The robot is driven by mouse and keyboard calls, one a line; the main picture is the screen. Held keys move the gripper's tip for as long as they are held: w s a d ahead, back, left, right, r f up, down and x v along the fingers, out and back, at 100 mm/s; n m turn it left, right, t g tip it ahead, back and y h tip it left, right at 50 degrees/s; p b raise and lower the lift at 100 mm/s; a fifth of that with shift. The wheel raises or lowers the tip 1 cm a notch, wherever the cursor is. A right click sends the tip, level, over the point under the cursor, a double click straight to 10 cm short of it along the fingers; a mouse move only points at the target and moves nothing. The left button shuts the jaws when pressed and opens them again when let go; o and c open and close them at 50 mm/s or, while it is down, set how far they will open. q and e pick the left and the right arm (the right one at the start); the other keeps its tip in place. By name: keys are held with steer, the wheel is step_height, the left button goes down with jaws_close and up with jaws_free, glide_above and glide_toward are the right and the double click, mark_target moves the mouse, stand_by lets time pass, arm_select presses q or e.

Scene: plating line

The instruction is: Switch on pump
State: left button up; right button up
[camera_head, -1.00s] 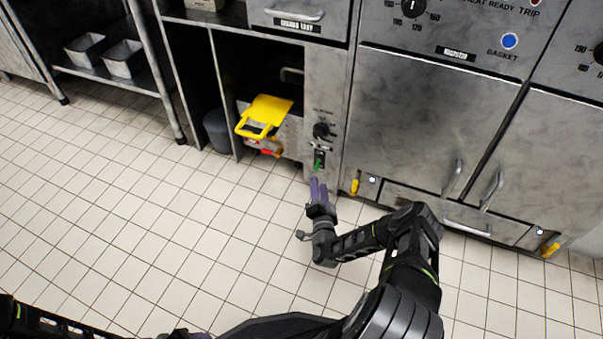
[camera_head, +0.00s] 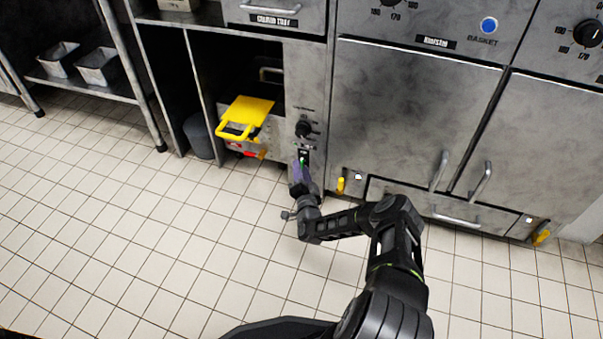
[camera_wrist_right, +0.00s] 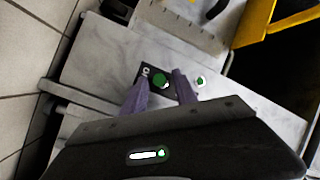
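A small green switch (camera_head: 303,161) sits low on the narrow steel control panel, below a black knob (camera_head: 304,129). In the right wrist view the green switch (camera_wrist_right: 161,81) sits on a dark plate, between my purple fingertips. A white-and-green round spot (camera_wrist_right: 200,81) lies just right of the right finger. My right gripper (camera_head: 299,172) is right in front of the panel; its fingers stand apart with nothing held between them in the wrist view (camera_wrist_right: 161,88). I cannot tell whether a fingertip touches the switch. My left gripper is out of view.
A yellow-handled lid (camera_head: 247,112) and a red handle (camera_head: 239,150) are left of the panel. Steel cabinet doors (camera_head: 415,110) with a yellow lever (camera_head: 340,185) are to the right. A rack with metal bins (camera_head: 98,66) stands far left. The tiled floor (camera_head: 120,220) is clear.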

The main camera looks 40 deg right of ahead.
steer(key=shift+c, duration=0.4)
jaws_close()
